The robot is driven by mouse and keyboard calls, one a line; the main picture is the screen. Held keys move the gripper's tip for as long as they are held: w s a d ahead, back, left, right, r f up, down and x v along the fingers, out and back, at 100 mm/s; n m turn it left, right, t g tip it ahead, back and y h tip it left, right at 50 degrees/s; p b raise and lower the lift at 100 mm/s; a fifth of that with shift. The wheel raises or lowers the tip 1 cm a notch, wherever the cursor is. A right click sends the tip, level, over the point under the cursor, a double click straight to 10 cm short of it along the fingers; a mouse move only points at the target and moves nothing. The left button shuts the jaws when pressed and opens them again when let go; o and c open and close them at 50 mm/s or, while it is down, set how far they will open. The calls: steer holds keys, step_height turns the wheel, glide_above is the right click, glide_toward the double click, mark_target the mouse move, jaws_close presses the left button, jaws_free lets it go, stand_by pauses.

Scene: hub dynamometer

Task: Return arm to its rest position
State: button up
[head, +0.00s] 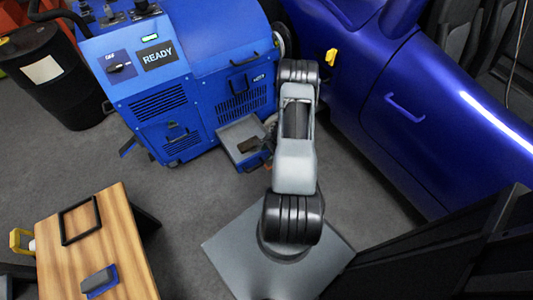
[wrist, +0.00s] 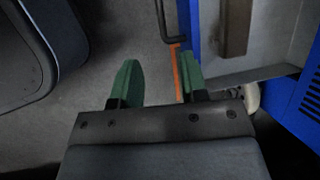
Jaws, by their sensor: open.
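My arm stands upright in the middle of the head view on its grey base and bends towards the blue machine (head: 190,80). My gripper (wrist: 158,62) shows in the wrist view with two green fingers apart and nothing between them. It is over the grey floor, beside an open grey tray (head: 226,136) on the machine's front. The tray also shows at the right of the wrist view (wrist: 265,72), with a brown block (wrist: 235,27) in it. In the head view the gripper is mostly hidden by my arm.
A blue car (head: 400,110) stands close on the right. A wooden table (head: 95,245) at the lower left holds a black frame (head: 80,220) and a dark block (head: 98,280). A black drum (head: 50,75) stands at the far left.

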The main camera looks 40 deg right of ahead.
stand_by(0.5)
steer(key=w+a+r+n+p, duration=0.25)
steer(key=a+r+p, duration=0.2)
steer(key=r, duration=0.85)
steer(key=w+a+r+n+p, duration=0.1)
steer(key=a+r+n+p, duration=0.3)
steer(key=r, duration=0.9)
steer(key=w+a+r+n+p, duration=0.25)
steer(key=r+p, duration=0.25)
steer(key=r, duration=0.8)
steer(key=s+a+r+n+h+p, duration=0.1)
steer(key=s+a+r+n+p, duration=0.2)
steer(key=r, duration=0.7)
steer(key=s+a+r+n+h+p, duration=0.1)
steer(key=s+a+r+n+p, duration=0.3)
steer(key=r, duration=0.6)
steer(key=s+a+r+n+h+p, duration=0.2)
steer(key=s+a+r+n+p, duration=0.1)
steer(key=s+r+p, duration=0.4)
step_height(320, 180, up, 3)
steer(key=shift+s+a+f+t, duration=0.1)
steer(key=shift+s+a+t, duration=0.35)
steer(key=shift+a, duration=0.4)
